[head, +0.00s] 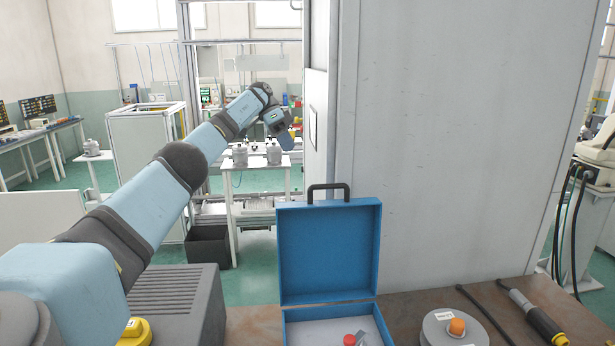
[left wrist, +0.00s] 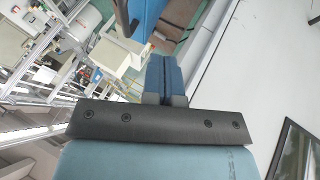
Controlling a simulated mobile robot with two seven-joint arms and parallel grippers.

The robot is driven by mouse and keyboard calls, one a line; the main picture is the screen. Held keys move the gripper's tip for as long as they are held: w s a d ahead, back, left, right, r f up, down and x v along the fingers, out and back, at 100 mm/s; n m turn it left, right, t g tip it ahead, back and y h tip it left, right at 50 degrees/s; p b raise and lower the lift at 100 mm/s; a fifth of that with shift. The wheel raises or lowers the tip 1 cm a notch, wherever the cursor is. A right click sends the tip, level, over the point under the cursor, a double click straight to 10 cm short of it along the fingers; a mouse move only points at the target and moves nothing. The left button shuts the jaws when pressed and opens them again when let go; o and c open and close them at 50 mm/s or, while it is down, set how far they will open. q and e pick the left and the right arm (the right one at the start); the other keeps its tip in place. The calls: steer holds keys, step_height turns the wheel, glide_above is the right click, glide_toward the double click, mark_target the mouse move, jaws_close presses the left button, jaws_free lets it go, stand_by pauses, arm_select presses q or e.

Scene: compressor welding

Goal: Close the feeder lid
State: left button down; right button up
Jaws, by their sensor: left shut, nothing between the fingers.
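A blue case (head: 335,308) stands on the brown table at the lower middle of the head view. Its blue lid (head: 328,250) stands open and upright, with a dark handle (head: 328,187) on its top edge. A red-topped item lies inside the case. My left gripper (head: 288,141) is above and beyond the lid in the head view, apart from it. In the left wrist view its blue fingers (left wrist: 163,75) are shut together and empty. The lid (left wrist: 148,16) shows past the fingertips at the top of that view, with its handle (left wrist: 121,17) beside it.
A grey round device (head: 450,330) with an orange knob and a black-and-yellow tool (head: 535,317) lie on the table (head: 405,310) right of the case. A grey ribbed box (head: 178,300) is to its left. A large grey cabinet wall (head: 450,140) rises behind.

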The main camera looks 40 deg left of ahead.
arm_select(q)
steer(key=s+d+f+p, duration=0.1)
steer(key=d+f+p, duration=0.1)
steer(key=d+f, duration=0.5)
steer(key=shift+d+f+p, duration=0.3)
steer(key=shift+d+f, duration=0.05)
steer(key=shift+d, duration=0.85)
arm_select(e)
steer(key=shift+s+d+r+m, duration=0.1)
steer(key=shift+d+r+m, duration=0.05)
steer(key=shift+r, duration=0.25)
steer(key=shift+s+d+r+m, duration=0.1)
steer(key=shift+r+m, duration=0.05)
steer(key=shift+r, duration=0.2)
arm_select(q)
steer(key=shift+s, duration=0.2)
arm_select(e)
steer(key=shift+d, duration=0.15)
